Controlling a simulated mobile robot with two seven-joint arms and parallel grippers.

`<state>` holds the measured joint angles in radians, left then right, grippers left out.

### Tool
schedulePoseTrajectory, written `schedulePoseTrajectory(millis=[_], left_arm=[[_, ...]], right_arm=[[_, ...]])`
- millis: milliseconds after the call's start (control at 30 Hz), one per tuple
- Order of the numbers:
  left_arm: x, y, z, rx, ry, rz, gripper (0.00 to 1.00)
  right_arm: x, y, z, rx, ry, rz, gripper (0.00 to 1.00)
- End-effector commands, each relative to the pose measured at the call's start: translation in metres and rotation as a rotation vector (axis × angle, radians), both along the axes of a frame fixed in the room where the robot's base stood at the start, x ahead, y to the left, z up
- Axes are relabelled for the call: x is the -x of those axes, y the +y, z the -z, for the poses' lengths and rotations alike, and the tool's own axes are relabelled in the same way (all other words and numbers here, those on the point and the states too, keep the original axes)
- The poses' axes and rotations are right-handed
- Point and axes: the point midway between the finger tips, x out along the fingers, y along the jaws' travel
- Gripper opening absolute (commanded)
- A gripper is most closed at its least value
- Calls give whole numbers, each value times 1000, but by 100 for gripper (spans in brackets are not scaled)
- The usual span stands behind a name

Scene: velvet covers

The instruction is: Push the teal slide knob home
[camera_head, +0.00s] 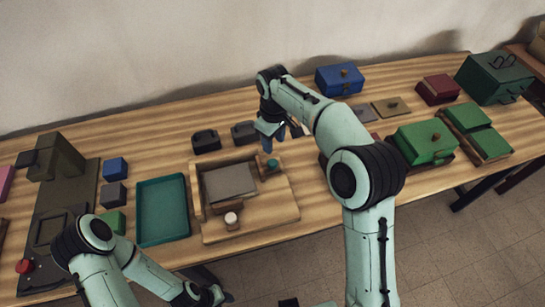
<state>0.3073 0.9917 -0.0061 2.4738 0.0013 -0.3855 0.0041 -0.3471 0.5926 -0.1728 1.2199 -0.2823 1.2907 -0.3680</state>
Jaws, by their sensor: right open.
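The teal slide knob (272,165) stands on the right part of a wooden fixture (272,211), near its back edge and beside a grey plate (228,183). My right gripper (271,146) is open and points down just behind and above the teal knob. I cannot tell whether its fingers touch the knob. My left arm comes in from the lower left. The end of that arm, with my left gripper (222,297), is at the bottom edge, off the table, and its jaws are unclear.
A white knob (231,219) is at the fixture's front. A teal tray (162,211) stands left of it. Two small dark blocks (206,141) lie behind it. Green boxes (424,142) and a blue box (339,79) stand to the right and back.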

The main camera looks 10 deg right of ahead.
Motion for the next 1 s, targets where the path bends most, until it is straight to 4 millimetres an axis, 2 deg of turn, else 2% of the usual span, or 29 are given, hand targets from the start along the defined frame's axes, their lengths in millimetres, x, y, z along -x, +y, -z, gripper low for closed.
schedulePoseTrajectory(millis=[33, 100, 400, 600, 900, 933, 1000], left_arm=[[4, 0, 5, 0, 4, 0, 43], [6, 0, 8, 0, 7, 0, 43], [11, 0, 16, 0, 12, 0, 43], [11, 0, 17, 0, 12, 0, 43], [11, 0, 17, 0, 12, 0, 43], [11, 0, 17, 0, 12, 0, 43], [11, 0, 17, 0, 12, 0, 43]], right_arm=[[1, 0, 16, 2, 6, 1, 46], [2, -1, 31, 1, 7, 1, 46], [0, 0, 85, 0, 3, 0, 46], [0, 0, 101, 0, 1, 1, 46], [0, 0, 103, -1, -1, 0, 46], [0, 0, 103, -1, -1, 0, 43], [0, 0, 103, -1, -1, 0, 20]])
